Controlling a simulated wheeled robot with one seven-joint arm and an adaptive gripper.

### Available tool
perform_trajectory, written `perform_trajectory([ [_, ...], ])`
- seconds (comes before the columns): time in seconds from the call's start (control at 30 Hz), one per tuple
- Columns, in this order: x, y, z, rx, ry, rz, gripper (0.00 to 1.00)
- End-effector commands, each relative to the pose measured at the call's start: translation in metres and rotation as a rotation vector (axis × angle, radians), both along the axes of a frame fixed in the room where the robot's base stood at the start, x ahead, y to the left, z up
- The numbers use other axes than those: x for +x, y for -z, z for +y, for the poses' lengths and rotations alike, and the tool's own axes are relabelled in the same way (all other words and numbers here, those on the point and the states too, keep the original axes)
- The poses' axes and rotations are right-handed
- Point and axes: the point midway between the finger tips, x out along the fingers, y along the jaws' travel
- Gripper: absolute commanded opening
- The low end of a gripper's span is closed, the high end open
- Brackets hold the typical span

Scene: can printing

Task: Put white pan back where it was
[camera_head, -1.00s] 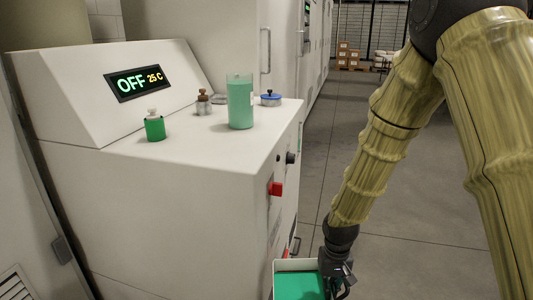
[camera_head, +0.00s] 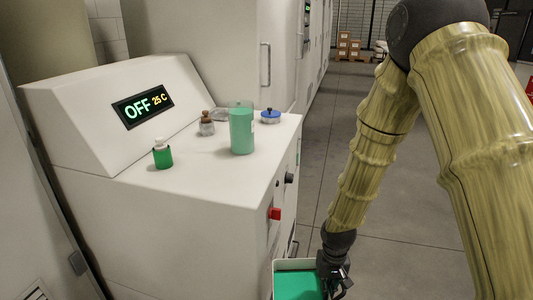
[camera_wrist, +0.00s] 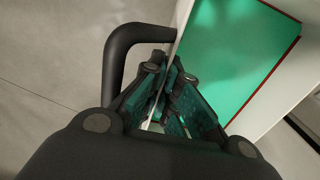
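The white pan (camera_head: 296,263) is at the bottom of the head view, beside the front side of the white machine. It has a white rim and holds a flat green filling. Its lower part is cut off by the picture edge. My gripper (camera_head: 338,284) is at the pan's right side. In the wrist view the gripper's fingers (camera_wrist: 172,80) are close together at the pan's wall (camera_wrist: 283,97), next to a curved black handle (camera_wrist: 140,38). The fingers appear shut on the pan's handle side; the exact contact is partly hidden.
A red knob (camera_head: 274,213) sticks out. Floor to the right is clear.

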Motion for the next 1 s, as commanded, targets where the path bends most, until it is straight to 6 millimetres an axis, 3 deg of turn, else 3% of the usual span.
perform_trajectory([
  [0.03, -0.001, -0.013, 0.000, 0.000, 0.000, 0.000, 0.00],
  [0.5, -0.008, -0.054, 0.000, 0.001, -0.001, 0.000, 0.00],
  [1.0, -0.011, -0.063, 0.000, 0.001, -0.001, -0.001, 0.00],
])
